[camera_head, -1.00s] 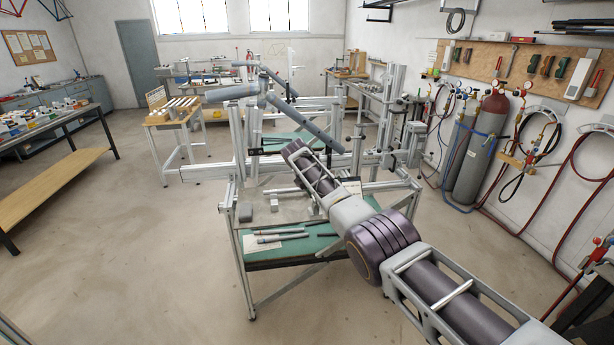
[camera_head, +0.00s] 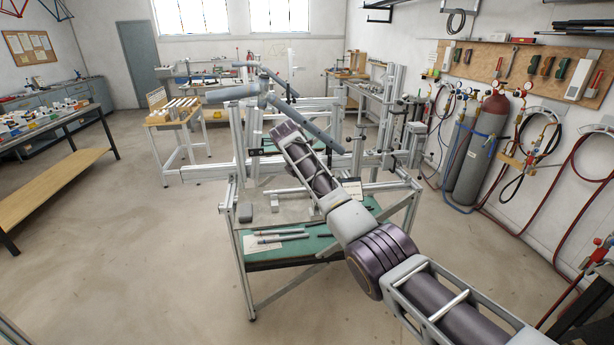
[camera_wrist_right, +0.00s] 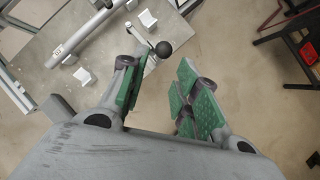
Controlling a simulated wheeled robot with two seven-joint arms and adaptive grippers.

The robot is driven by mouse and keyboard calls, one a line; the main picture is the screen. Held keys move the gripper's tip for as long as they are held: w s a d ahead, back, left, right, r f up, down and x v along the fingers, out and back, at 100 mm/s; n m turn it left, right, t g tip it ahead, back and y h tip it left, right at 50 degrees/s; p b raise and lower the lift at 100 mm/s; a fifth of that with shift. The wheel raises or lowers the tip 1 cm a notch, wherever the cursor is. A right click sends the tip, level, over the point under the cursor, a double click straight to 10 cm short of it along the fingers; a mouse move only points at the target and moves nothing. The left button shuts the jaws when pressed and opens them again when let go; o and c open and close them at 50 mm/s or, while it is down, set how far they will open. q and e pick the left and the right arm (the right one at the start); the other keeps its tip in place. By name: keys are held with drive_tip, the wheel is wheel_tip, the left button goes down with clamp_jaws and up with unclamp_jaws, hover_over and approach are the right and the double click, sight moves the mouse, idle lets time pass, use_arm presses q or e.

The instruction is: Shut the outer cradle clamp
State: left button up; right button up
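In the right wrist view, a clamp lever with a black ball knob (camera_wrist_right: 165,49) sticks out over a grey plate, close to a metal tube (camera_wrist_right: 78,37). I take it as the outer cradle clamp, but cannot be sure. My right gripper (camera_wrist_right: 162,78) is open, its green-padded fingers spread and nothing between them. The knob lies just beyond the fingertips, nearer the left finger in the picture; contact cannot be told. In the head view my right arm reaches over the frame jig (camera_head: 243,195) and its gripper is not clearly visible. My left gripper is not in view.
Grey tubes (camera_head: 305,122) cross above the jig. A green shelf (camera_head: 290,247) below holds rods and a paper. Gas cylinders (camera_head: 474,150) stand at the right wall. Floor left of the jig is clear.

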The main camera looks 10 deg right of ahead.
drive_tip(key=shift+v, duration=1.4)
drive_tip(key=shift+c, duration=0.5)
